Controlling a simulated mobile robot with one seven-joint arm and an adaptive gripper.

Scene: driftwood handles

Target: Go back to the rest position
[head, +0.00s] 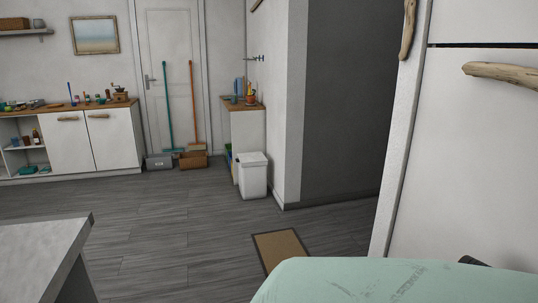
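My gripper is not in view in the head view. A pale green, scuffed part of my own body (365,284) fills the lower right edge and hides the floor behind it. I cannot tell from this view where my gripper is or whether it holds anything.
A tall white cabinet (475,150) with driftwood handles (505,74) stands close on the right. A grey-topped table (40,245) is at the lower left. A brown mat (280,249) and white bin (253,176) stand ahead. The grey floor (165,225) between is clear.

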